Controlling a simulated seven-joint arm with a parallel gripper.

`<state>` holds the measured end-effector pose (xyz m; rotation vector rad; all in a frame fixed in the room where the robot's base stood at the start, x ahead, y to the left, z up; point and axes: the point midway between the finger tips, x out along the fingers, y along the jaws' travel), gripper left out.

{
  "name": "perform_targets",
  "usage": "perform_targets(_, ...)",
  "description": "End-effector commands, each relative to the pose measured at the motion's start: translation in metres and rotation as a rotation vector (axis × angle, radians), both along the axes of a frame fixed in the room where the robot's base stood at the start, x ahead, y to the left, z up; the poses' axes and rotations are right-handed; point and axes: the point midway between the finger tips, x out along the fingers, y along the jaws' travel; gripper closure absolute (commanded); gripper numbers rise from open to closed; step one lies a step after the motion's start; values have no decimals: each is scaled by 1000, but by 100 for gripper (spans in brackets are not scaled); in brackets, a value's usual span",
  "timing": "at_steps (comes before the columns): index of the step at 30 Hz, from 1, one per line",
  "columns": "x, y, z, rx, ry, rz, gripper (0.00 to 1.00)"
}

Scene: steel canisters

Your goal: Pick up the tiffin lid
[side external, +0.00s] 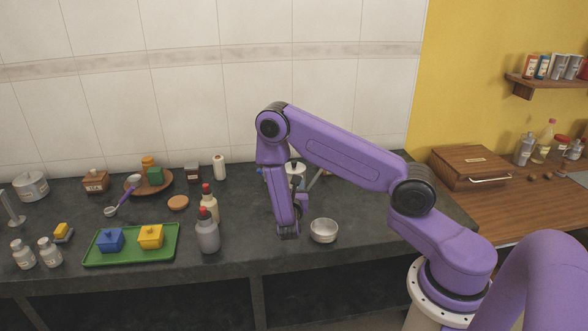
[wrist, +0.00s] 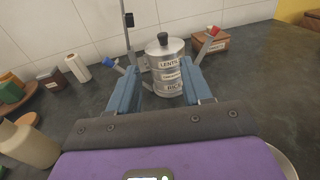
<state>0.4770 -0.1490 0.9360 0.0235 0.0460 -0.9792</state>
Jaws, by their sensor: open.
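The tiffin is a stacked steel canister (wrist: 167,75) with paper labels, standing upright on the dark counter in the wrist view. Its steel lid (wrist: 164,46) sits on top and has a dark round knob. In the side view the lid (side external: 297,168) shows just behind my arm, which hides much of the canister. My gripper (wrist: 158,72) is open and empty. In the wrist view its two blue fingers frame the canister left and right, with the canister beyond them. In the side view my gripper (side external: 288,234) points down near the counter's front, left of a steel bowl.
The steel bowl (side external: 323,231) stands close to my gripper. Sauce bottles (side external: 207,231) and a green tray (side external: 131,245) lie to the left. A blue-ended piece (wrist: 114,63) and a red-ended piece (wrist: 212,32) flank the canister. A wooden box (wrist: 210,46) is behind it.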

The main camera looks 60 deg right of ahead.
Motion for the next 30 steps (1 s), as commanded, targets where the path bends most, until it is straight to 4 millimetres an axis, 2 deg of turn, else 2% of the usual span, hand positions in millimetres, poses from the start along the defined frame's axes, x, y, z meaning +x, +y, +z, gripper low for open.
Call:
perform_targets(1, 5, -11, 0, 2, -4, -8, 51)
perform_targets(12, 42, -67, -3, 1, -4, -7, 51)
perform_targets(23, 58, -91, -4, 2, -2, -5, 51)
perform_targets(30, 73, -120, -5, 1, -3, -6, 51)
